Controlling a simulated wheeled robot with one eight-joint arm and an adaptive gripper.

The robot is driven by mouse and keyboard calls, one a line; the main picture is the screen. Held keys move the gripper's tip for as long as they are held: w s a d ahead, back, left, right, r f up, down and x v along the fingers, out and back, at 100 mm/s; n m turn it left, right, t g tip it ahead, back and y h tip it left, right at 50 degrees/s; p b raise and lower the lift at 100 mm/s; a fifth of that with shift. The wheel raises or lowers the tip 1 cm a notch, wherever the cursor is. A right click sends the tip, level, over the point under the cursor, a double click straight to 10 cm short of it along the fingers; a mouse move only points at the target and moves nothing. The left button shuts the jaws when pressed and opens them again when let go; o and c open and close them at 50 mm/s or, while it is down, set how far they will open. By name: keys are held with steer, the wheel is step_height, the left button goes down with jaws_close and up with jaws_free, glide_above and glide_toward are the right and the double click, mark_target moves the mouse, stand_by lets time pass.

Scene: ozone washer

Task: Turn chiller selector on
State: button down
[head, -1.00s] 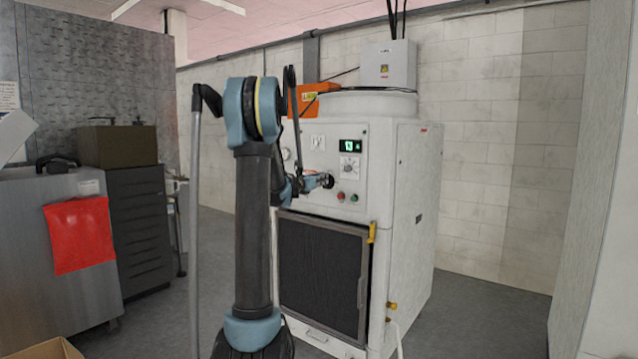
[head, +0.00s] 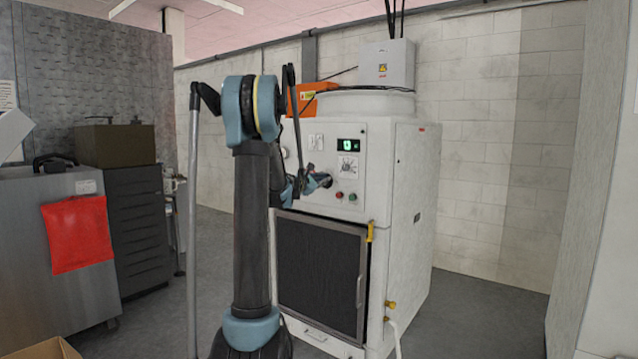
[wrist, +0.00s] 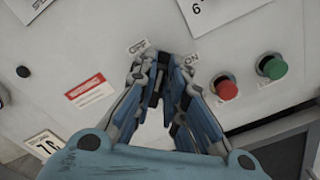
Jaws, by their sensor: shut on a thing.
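The chiller selector is on the white machine's front panel (head: 320,215), between the OFF label (wrist: 138,46) and the ON label (wrist: 191,57). My fingers hide most or all of it, so its angle cannot be told. My gripper (wrist: 161,65) is shut on the selector, with its fingertips at the panel between the two labels. In the head view my gripper (head: 326,181) is at the panel, left of the red and green buttons.
A red button (wrist: 225,88) and a green button (wrist: 272,66) are close to the right of my fingers. A dial (head: 348,167) and a lit display (head: 349,145) are above them. A dark filter door (head: 318,275) is below. Open floor lies right of the machine.

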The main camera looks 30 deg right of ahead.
steer(key=shift+s+d+f+m, duration=0.15)
steer(key=shift+f+m, duration=0.1)
steer(key=shift+m, duration=1.35)
steer(key=shift+s+f+m, duration=0.15)
steer(key=shift+f+m, duration=0.15)
steer(key=shift+m, duration=1.3)
steer(key=shift+s+d+f+m, duration=0.15)
steer(key=shift+f+m, duration=0.1)
steer(key=shift+m, duration=1.35)
steer(key=shift+a, duration=0.1)
steer(key=c, duration=1.7)
jaws_free()
steer(key=shift+f, duration=0.1)
steer(key=shift+o, duration=0.3)
steer(key=v, duration=1.2)
